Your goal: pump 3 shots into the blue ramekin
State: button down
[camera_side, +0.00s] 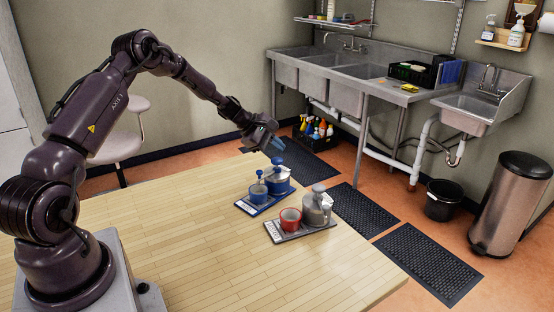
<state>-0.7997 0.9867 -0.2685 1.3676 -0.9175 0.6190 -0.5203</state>
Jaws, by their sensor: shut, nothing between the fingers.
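A blue ramekin (258,193) stands on a dark blue tray (249,208) on the wooden table. Right beside it, on the same tray, is a blue and silver pump pot (278,184) with a blue knob on top. A smaller blue part shows just above the ramekin; I cannot tell whether it is the pump's spout. My gripper (276,145) is shut and empty. It is in the air above the pump pot's top, and seems apart from it.
A red ramekin (291,219) and a grey pump pot (317,208) stand on a grey tray (292,237) nearer the camera. The table (200,260) is clear toward the front and left. Steel sinks (345,85) stand beyond it.

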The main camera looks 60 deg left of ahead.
aim_at(281, 160)
jog(key=shift+f, duration=0.1)
dwell(0.4)
jog(key=shift+f, duration=0.4)
jog(key=shift+f, duration=1.25)
dwell(0.9)
jog(key=shift+r, duration=1.7)
notch_tip(281, 160, up, 6)
dwell(2.3)
